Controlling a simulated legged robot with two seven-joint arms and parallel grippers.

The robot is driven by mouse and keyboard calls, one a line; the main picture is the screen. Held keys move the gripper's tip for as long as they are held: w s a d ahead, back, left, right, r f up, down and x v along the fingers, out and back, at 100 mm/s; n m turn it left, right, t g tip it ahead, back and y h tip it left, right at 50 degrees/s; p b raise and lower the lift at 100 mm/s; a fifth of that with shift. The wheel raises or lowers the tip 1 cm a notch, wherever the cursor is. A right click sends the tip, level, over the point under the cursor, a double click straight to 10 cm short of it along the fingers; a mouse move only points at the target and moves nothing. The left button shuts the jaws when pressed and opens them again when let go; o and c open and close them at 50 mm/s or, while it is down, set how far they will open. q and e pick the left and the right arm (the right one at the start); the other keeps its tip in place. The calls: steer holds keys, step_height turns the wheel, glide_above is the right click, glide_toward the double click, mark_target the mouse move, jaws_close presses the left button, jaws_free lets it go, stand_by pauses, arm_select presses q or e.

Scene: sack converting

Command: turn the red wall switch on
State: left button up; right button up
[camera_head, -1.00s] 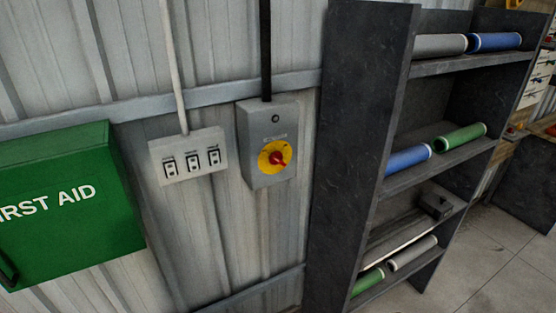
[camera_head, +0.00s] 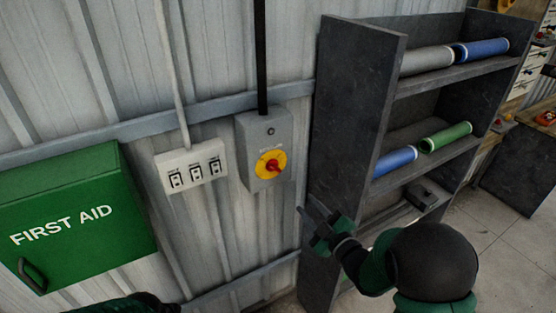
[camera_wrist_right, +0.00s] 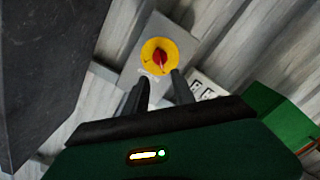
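The red switch (camera_head: 272,165) is a rotary knob on a yellow disc, on a grey box (camera_head: 246,132) fixed to the corrugated wall. In the right wrist view the red knob (camera_wrist_right: 160,58) lies just beyond the fingertips, near the middle. My right gripper (camera_head: 306,210) is below and to the right of the box in the head view, apart from it. In the right wrist view its two fingers (camera_wrist_right: 160,82) are spread with nothing between them. At the bottom left of the head view a dark green part of my left arm shows; the left gripper is not seen.
A white panel with three switches (camera_head: 191,167) is left of the box. A green first aid box (camera_head: 75,215) sticks out from the wall further left. A dark shelf unit (camera_head: 350,110) with blue, grey and green rolls stands right, close to my right arm.

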mark_target(276, 170)
steer(key=p+x, duration=0.2)
steer(key=x, duration=0.3)
steer(key=p+x, duration=0.1)
steer(key=x, duration=0.4)
steer(key=p+x, duration=0.2)
steer(key=x, duration=0.3)
steer(key=shift+w+a+r+p, duration=0.2)
steer(key=shift+a+r+p, duration=0.1)
steer(key=shift+r+p, duration=0.1)
steer(key=shift+w+a, duration=0.25)
steer(key=shift+w, duration=0.3)
steer(key=shift+f, duration=0.1)
jaws_close()
